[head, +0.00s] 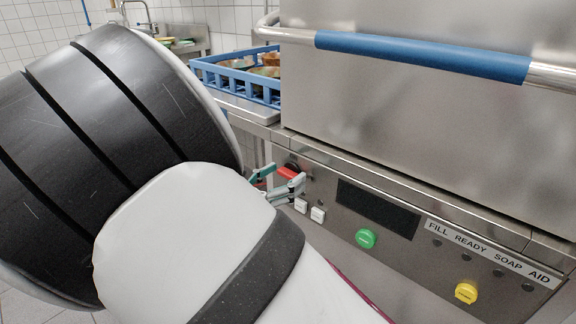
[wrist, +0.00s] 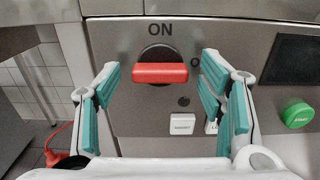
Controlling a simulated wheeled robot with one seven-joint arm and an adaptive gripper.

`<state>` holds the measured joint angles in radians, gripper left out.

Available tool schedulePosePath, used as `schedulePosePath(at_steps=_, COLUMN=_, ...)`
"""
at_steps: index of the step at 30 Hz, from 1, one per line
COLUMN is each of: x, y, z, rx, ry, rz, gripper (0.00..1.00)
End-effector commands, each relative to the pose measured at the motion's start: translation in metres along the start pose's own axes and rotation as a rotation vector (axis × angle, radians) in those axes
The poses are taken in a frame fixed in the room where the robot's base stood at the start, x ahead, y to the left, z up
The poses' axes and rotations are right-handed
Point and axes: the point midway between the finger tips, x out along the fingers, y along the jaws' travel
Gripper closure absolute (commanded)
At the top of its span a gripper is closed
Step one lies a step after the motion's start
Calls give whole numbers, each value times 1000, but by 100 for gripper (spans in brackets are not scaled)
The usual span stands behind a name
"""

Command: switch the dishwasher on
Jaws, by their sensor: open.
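The dishwasher's control panel (head: 400,220) faces me below its steel hood. A red switch handle (wrist: 160,73) on a dark round base lies level in the wrist view. "ON" is printed above it, and an "O" shows at its right, the rest of that label hidden by a finger. My gripper (wrist: 160,80) is open, its teal-padded fingers one on each side of the red handle, with gaps on both sides. In the head view the red handle (head: 289,172) shows small between the teal fingers, partly covered. I cannot tell how deep the fingers reach.
White push buttons (head: 318,214), a dark display (head: 378,208), a green button (head: 366,239) and a yellow button (head: 466,292) are on the panel. A blue-sleeved hood bar (head: 420,55) crosses above. A blue rack (head: 236,82) stands at the back left.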

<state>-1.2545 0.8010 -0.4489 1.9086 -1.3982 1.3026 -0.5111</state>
Motion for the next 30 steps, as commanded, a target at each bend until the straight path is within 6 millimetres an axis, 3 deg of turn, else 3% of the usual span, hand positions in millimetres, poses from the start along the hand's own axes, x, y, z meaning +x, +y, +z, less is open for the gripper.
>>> schedulePosePath(at_steps=10, x=3, y=0, z=0, rx=0, ry=0, rz=0, gripper=39)
schedulePosePath(at_steps=16, x=3, y=0, z=0, rx=0, ry=0, rz=0, gripper=84)
schedulePosePath(at_steps=30, x=3, y=0, z=0, rx=77, ry=0, rz=0, gripper=85)
